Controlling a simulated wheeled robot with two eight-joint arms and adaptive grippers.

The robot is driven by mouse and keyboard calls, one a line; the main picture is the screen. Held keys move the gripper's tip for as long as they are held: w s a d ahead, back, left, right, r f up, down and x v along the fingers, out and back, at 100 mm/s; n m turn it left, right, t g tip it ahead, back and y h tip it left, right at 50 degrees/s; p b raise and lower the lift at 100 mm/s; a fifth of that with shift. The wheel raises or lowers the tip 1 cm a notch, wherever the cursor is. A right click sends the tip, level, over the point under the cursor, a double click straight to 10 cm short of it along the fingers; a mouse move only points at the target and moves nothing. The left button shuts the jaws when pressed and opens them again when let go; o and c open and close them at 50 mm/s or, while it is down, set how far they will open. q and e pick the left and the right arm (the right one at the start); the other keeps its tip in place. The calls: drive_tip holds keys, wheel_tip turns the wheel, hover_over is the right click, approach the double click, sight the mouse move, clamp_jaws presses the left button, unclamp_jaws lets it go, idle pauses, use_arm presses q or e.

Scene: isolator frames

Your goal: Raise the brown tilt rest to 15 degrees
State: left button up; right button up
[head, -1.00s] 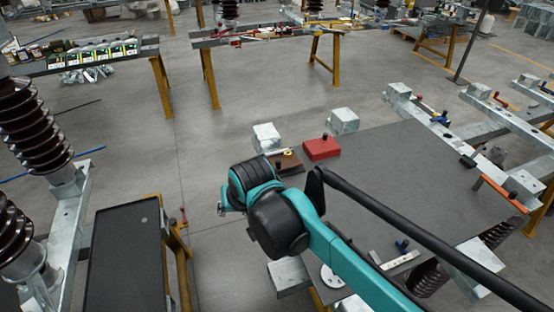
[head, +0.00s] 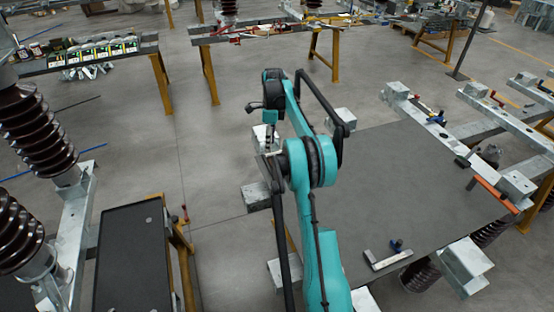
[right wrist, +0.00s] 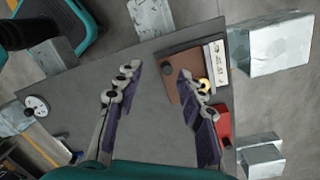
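The brown tilt rest (right wrist: 183,80) shows in the right wrist view, lying on the grey table top. In the head view my right gripper (head: 269,142) hangs from the wrist, and my arm hides the rest. My left gripper is not in view.
A red block (right wrist: 224,122) sits beside the right finger. Metal blocks (right wrist: 268,45) stand off the table's edge. The grey table (head: 400,190) has free room at its middle; a small metal angle piece (head: 388,257) lies near its front. A dark trolley (head: 128,255) stands left.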

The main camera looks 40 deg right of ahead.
sight(277, 162)
drive_tip(key=d+f+m, duration=0.1)
drive_tip(key=f, duration=0.3)
drive_tip(key=f+m+b, duration=0.1)
drive_tip(key=f, duration=0.2)
drive_tip(key=d+f+b, duration=0.1)
drive_tip(key=f, duration=0.3)
drive_tip(key=shift+s+d+f+m+g+y, duration=0.3)
drive_tip(key=shift+s+d+m, duration=0.05)
drive_tip(key=shift+s+m, duration=0.05)
clamp_jaws()
